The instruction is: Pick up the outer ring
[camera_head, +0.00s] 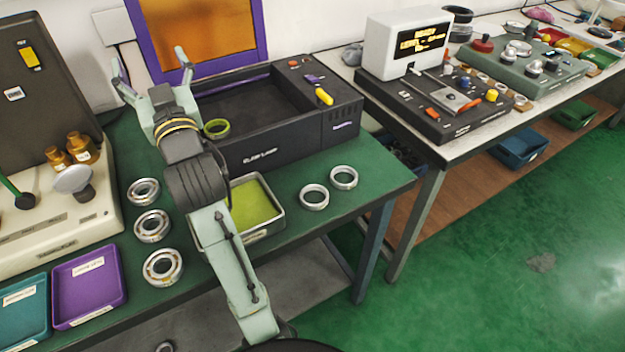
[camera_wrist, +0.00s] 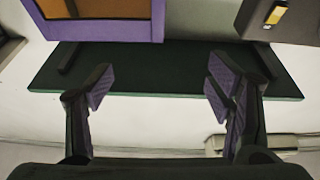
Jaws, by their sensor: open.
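Two plain metal rings lie flat on the green table, right of the yellow-lined tray: a nearer ring (camera_head: 304,198) and a farther ring (camera_head: 334,182). Which one is the outer ring, I cannot tell. An olive-green ring (camera_head: 217,135) shows at the front left of the black machine, partly beside my arm. My gripper (camera_head: 151,68) is raised at the back left, well away from the metal rings, with its fingers spread. In the wrist view my gripper (camera_wrist: 161,88) is open, with nothing between its purple pads. No ring shows there.
A yellow-lined tray (camera_head: 264,234) sits partly behind my arm. The black machine (camera_head: 285,143) and purple-framed panel (camera_head: 262,30) stand behind. A purple tray (camera_head: 90,310) lies front left. Table around the plain rings is clear.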

